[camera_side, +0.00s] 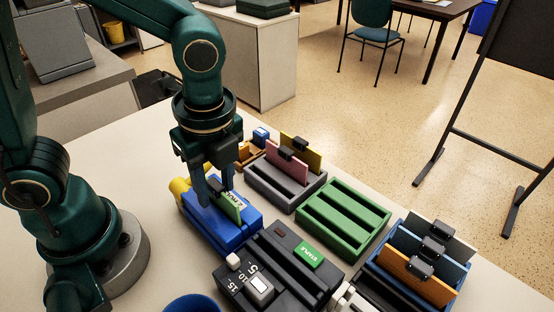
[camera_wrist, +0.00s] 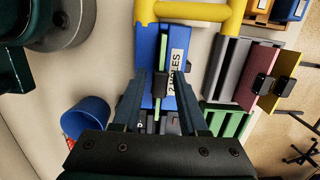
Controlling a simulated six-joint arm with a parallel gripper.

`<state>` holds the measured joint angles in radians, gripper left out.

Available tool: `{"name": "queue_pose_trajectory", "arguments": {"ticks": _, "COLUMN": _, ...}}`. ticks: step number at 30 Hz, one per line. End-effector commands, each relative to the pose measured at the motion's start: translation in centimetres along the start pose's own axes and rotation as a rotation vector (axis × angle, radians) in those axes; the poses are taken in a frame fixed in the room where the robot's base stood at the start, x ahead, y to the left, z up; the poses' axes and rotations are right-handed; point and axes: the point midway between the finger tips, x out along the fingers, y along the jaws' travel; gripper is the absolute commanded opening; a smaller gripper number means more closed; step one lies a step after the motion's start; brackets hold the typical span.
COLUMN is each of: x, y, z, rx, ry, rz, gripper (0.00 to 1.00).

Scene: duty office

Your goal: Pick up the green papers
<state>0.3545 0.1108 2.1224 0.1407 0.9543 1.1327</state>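The green papers (camera_side: 231,210) stand upright in a slot of the blue hole punch (camera_side: 208,227), with a black clip (camera_wrist: 160,84) on their upper edge. In the wrist view the green papers (camera_wrist: 164,50) show edge-on as a thin pale green strip. My gripper (camera_side: 213,193) is above the blue punch, pointing down. In the wrist view my gripper's fingers (camera_wrist: 162,82) are apart, one on each side of the clip, with a gap visible. In the side view the fingers partly hide the clip and papers.
A yellow handle (camera_wrist: 195,11) belongs to the punch. A grey rack (camera_side: 262,182) holds pink and yellow papers; an empty green rack (camera_side: 325,238) stands right of it. A black stapler (camera_side: 290,288) is close in front. A blue rack (camera_side: 376,268) holds clipped papers. A blue cup (camera_wrist: 88,118) stands nearby.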

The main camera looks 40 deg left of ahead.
Motion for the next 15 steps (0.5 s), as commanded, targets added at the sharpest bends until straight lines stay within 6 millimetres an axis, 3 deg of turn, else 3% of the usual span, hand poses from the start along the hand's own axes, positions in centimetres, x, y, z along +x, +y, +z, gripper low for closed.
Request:
{"name": "queue_pose_trajectory", "arguments": {"ticks": 1, "x": -0.02, "y": -0.01, "z": 0.00, "rx": 0.000, "ry": 0.000, "rz": 0.000, "gripper": 0.18}}
{"name": "queue_pose_trajectory", "arguments": {"ticks": 3, "x": -0.02, "y": -0.01, "z": 0.00, "rx": 0.000, "ry": 0.000, "rz": 0.000, "gripper": 0.00}}
{"name": "queue_pose_trajectory", "arguments": {"ticks": 15, "x": -0.27, "y": -0.07, "z": 0.00, "rx": -0.001, "ry": 0.001, "rz": -0.002, "gripper": 0.00}}
